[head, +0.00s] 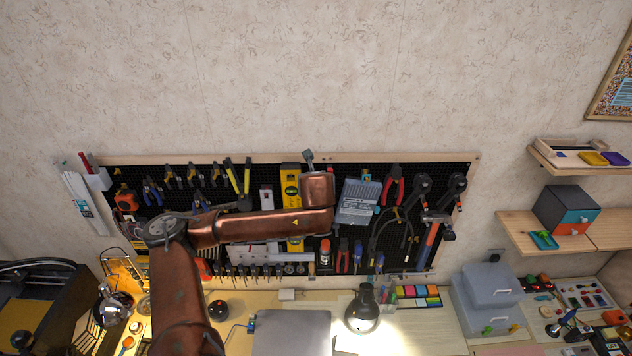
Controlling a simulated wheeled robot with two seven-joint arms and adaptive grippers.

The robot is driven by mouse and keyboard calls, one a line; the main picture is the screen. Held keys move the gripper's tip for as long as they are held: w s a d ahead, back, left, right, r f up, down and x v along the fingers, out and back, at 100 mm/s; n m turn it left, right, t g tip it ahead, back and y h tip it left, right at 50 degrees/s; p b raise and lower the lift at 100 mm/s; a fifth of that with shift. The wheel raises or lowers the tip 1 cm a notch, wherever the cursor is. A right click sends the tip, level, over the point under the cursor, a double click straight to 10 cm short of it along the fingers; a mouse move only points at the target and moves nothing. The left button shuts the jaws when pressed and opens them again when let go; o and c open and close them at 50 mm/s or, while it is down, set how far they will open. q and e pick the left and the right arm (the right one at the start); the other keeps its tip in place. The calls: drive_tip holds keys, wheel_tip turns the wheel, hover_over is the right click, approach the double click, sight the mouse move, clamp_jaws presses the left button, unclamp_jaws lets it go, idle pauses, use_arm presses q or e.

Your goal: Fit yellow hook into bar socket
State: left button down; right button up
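My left arm comes in from the lower left in the head view, bends at an elbow and reaches right across the pegboard (350,267). Its copper wrist end is in front of the board's upper middle. A small grey piece (308,156) sticks up just above the wrist; I cannot tell whether it is part of my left gripper. The gripper's fingers are not clearly visible. My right gripper is out of view. I cannot pick out the yellow hook or the bar socket with certainty. A yellow level (291,187) hangs on the board, partly behind my forearm.
Pliers (393,187), a grey bit case (357,202) and several other tools hang on the board. Below are a laptop (291,333), a lit desk lamp (362,311) and grey boxes (487,297). Shelves (527,228) are at right. The wall above is bare.

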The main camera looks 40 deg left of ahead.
use_arm(q)
drive_tip(key=shift+f, duration=0.15)
drive_tip(key=c, duration=1.9)
unclamp_jaws()
